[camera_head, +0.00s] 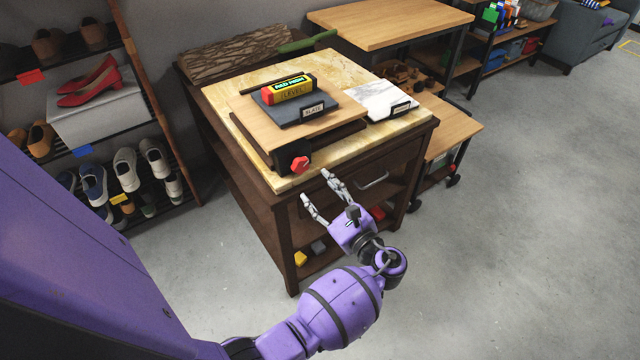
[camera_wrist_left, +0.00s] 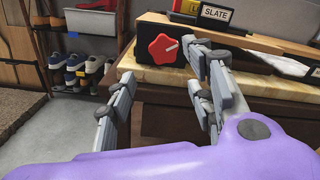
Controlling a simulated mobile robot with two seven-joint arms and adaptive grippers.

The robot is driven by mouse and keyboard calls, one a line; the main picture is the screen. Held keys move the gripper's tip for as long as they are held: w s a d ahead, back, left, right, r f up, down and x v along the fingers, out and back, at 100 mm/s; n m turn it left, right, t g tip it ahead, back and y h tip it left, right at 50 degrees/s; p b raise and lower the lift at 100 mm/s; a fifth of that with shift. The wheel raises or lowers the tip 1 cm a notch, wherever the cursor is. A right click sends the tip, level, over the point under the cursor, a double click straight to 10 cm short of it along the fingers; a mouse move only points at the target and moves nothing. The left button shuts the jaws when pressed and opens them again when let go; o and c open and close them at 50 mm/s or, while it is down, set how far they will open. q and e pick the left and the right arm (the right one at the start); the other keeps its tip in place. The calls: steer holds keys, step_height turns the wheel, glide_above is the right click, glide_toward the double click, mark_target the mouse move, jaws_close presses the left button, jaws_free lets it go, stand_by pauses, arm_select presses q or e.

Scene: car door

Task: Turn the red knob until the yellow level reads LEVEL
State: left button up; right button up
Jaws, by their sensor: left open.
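The red knob (camera_head: 300,164) sits on a dark block at the front of a wooden platform (camera_head: 262,130) on the table. In the left wrist view the red knob (camera_wrist_left: 163,48) is star-shaped with a white mark pointing to the upper right. The yellow level (camera_head: 288,90) lies on a dark slate slab (camera_head: 292,112); its display is too small to read. My left gripper (camera_head: 314,184) is open and empty, just in front of and below the knob, apart from it. Its fingers (camera_wrist_left: 160,88) also show in the left wrist view. My right gripper is not in view.
A white marble slab (camera_head: 378,102) lies on the stone tabletop at right. A drawer handle (camera_head: 372,180) sticks out from the table front. A shoe rack (camera_head: 88,140) stands at left. Open floor (camera_head: 520,220) lies to the right.

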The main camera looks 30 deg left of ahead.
mark_target(301, 171)
arm_select(q)
steer(key=x, duration=0.7)
steer(key=shift+w+r, duration=0.1)
steer(key=shift+r, duration=0.15)
steer(key=shift+w+a, duration=0.15)
steer(key=shift+a, duration=0.35)
steer(key=shift+f, duration=0.1)
steer(key=c, duration=1)
steer(key=n, duration=0.1)
steer(key=n+b, duration=0.1)
steer(key=n, duration=0.1)
steer(key=shift+f, duration=0.3)
steer(key=shift+c, duration=0.3)
steer(key=shift+r+n+b, duration=0.1)
steer(key=shift+n+b, duration=0.4)
steer(key=shift+n, duration=0.6)
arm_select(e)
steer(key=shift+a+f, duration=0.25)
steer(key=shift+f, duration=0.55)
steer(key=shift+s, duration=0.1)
